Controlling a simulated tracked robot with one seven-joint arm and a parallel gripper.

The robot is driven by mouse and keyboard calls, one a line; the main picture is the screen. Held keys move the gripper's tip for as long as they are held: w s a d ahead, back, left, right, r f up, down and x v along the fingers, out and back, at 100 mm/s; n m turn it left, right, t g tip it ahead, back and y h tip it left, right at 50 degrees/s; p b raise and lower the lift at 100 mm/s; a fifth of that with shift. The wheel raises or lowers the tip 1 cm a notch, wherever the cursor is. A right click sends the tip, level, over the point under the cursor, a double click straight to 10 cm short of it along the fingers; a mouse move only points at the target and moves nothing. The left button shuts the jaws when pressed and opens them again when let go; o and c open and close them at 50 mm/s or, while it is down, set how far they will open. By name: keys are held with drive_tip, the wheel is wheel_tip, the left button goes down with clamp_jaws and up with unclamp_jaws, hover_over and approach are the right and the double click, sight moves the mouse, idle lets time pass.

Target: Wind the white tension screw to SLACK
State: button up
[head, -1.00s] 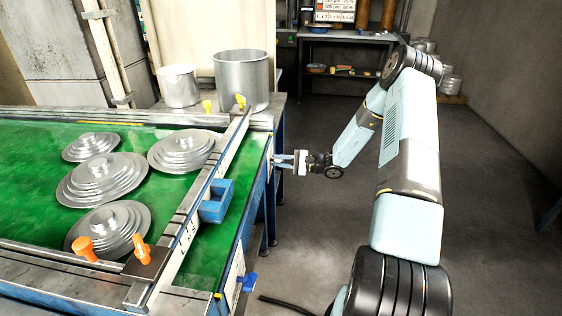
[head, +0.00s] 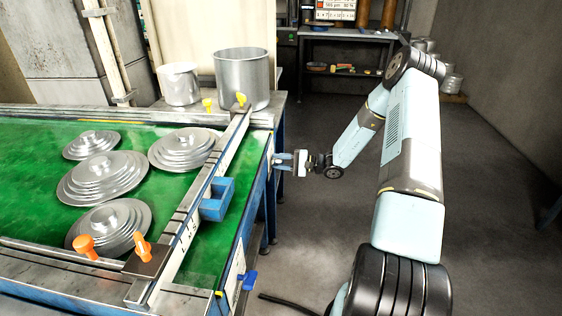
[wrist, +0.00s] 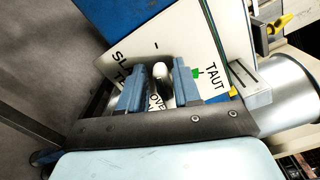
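The white tension screw (wrist: 160,70) shows in the wrist view as a small white-ended knob with a dark part below it. It lies between the two blue fingers of my gripper (wrist: 159,65), with a gap visible on each side. The fingers are open. Behind it is a white label plate (wrist: 180,48) with TAUT on the right, a green mark near it, and partly covered letters starting SL on the left. In the head view my gripper (head: 284,161) is at the right side of the green-topped table, and the screw is hidden there.
The green conveyor table (head: 40,160) carries several stacks of metal discs (head: 100,175). A rail with a blue bracket (head: 217,200) runs along its right side. A blue knob (head: 247,280) sticks out at the near corner. The floor right of the table is clear.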

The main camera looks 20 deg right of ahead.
drive_tip(key=shift+o, duration=1.1)
drive_tip(key=shift+w, duration=0.1)
drive_tip(key=shift+d+r, duration=0.1)
drive_tip(key=shift+d, duration=0.1)
drive_tip(key=shift+d, duration=0.3)
drive_tip(key=v, duration=1.3)
drive_tip(key=shift+a, duration=0.1)
